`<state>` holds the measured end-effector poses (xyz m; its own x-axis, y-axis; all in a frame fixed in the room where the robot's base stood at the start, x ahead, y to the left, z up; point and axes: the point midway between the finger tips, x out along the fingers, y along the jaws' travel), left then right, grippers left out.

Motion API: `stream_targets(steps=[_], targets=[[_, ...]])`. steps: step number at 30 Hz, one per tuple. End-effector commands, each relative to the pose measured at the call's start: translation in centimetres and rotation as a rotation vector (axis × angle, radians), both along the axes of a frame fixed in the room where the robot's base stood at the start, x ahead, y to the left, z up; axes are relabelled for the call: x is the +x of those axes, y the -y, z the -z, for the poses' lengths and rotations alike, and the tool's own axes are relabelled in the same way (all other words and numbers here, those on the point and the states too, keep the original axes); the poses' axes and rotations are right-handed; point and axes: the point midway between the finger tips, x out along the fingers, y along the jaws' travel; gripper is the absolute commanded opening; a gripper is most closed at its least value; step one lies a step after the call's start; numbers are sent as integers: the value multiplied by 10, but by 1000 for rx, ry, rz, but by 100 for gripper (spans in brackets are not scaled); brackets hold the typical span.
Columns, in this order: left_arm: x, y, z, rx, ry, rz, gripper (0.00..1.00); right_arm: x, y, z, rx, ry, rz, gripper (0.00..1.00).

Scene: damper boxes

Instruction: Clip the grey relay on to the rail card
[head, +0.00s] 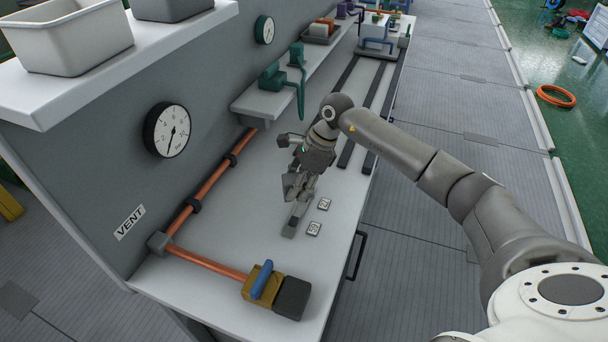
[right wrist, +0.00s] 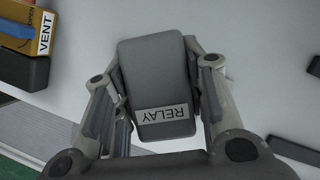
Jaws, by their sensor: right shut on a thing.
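My right gripper (head: 297,190) is over the white bench top, with its fingers pointing down. In the right wrist view the grey relay (right wrist: 153,65), a dark grey block with a white RELAY label, sits between the two fingers, and the gripper is shut on it. In the head view the gripper and relay blend together in grey, so I cannot tell whether the relay touches the bench. Two small cards with dark marks, one farther back (head: 324,204) and one nearer (head: 314,229), lie to the right of the gripper. I cannot tell which is the rail card. My left gripper is not in view.
A copper pipe (head: 205,263) runs along the wall side to a yellow valve block (head: 258,284) with a blue lever at the front. Dark strips (head: 347,80) lie farther back on the bench. A shelf (head: 270,100) with green fittings overhangs the left. Bare bench (head: 225,225) lies left of the gripper.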

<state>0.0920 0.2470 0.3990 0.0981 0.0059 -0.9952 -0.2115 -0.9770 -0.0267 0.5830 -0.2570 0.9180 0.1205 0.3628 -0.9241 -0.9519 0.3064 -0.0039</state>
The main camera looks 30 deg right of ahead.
Motion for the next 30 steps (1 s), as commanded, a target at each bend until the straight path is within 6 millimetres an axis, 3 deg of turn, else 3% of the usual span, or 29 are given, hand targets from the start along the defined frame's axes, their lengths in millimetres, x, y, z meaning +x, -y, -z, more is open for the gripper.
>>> stream_targets(steps=[5,10,15,30], targets=[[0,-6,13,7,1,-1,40,24,24,1,0,3,317,0],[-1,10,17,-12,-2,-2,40,36,37,-1,0,1,486,0],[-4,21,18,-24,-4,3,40,39,41,-1,1,1,536,0],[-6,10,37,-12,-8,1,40,39,41,30,0,-1,534,0]])
